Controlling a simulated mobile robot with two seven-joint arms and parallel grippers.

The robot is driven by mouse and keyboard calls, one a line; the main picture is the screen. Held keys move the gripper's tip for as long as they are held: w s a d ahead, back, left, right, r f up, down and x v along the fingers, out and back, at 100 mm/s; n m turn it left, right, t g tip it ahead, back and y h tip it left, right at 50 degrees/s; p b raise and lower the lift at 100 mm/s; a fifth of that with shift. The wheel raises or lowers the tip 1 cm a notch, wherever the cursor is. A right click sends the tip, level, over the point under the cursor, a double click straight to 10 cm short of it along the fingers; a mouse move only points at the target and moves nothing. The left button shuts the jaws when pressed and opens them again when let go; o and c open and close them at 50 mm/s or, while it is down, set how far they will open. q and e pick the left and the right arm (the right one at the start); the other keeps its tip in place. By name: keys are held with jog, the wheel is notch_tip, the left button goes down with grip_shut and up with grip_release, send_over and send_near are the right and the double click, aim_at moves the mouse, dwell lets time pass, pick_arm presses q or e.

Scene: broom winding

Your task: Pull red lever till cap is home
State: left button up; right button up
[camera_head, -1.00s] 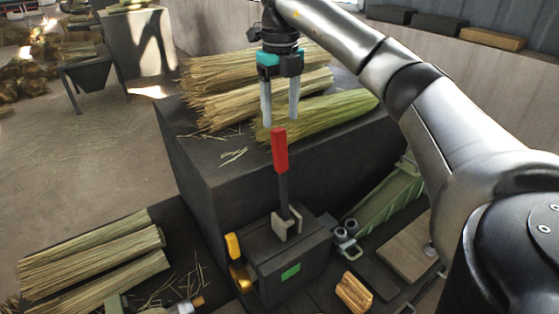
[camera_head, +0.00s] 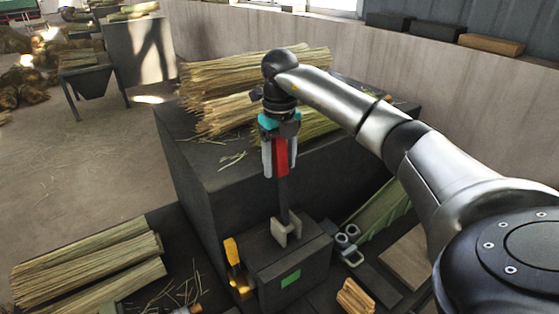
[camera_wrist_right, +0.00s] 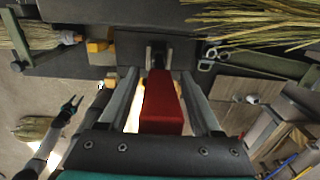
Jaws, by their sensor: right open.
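The red lever (camera_head: 281,157) stands nearly upright on the dark box (camera_head: 262,262), its dark shaft rising from a pale bracket (camera_head: 286,229). My right gripper (camera_head: 280,172) is down over the red handle, with its fingers apart and pointing down. In the right wrist view the red handle (camera_wrist_right: 161,104) lies between the two open fingers (camera_wrist_right: 160,98), with a gap on each side. A small dark gripper at the left of that view looks like my left one (camera_wrist_right: 72,105); it is too small to judge. I cannot make out the cap for certain.
A yellow part (camera_head: 232,251) sits on the box's left side, and a green patch (camera_head: 290,278) marks its front. Straw bundles (camera_head: 215,95) lie on the dark block (camera_head: 215,180) behind. More straw bundles (camera_head: 90,260) lie at the lower left. Small metal rollers (camera_head: 348,236) are right of the box.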

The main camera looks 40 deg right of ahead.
grip_shut()
dwell(0.5)
dwell(0.9)
